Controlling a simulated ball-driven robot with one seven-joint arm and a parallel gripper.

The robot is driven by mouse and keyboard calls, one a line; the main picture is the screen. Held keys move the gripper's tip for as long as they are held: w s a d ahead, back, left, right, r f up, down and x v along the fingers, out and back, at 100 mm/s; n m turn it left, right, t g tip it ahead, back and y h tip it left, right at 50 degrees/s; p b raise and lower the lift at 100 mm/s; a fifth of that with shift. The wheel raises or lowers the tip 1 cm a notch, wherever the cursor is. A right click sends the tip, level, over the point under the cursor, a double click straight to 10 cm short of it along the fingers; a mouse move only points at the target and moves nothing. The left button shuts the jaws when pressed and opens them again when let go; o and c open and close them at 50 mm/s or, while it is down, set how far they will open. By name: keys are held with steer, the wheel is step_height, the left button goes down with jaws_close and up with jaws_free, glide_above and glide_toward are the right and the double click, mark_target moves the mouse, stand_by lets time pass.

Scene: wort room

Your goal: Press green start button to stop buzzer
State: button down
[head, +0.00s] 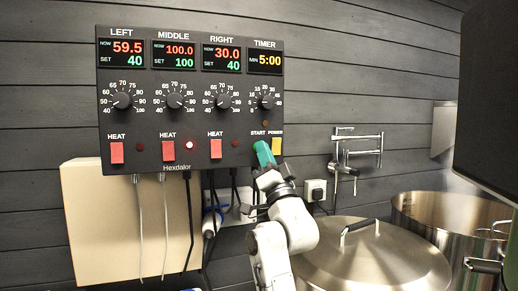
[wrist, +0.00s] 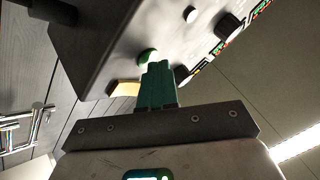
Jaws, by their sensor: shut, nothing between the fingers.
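The black control panel (head: 205,120) hangs on the wall, with its timer display (head: 265,60) reading 5:00. The green start button (wrist: 147,55) shows in the wrist view just beyond my fingertips; in the head view my fingers hide it below the START label. My gripper (head: 264,152) is shut and empty, its green fingers pointing up at the panel's lower right. In the wrist view the fingertips (wrist: 158,66) overlap the button's lower edge. I cannot tell whether they touch it.
The yellow power switch (head: 277,146) sits right beside my fingers. Red heat switches (head: 168,150) line the panel's lower edge, and the middle lamp (head: 189,148) glows.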

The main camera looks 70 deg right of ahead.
stand_by(0.4)
steer(key=shift+s+a, duration=0.5)
steer(key=shift+a, duration=0.1)
steer(key=s+a, duration=0.3)
steer(key=shift+s+a+p, duration=0.1)
steer(key=shift+a+p, duration=0.2)
steer(key=shift+a, duration=0.1)
stand_by(1.0)
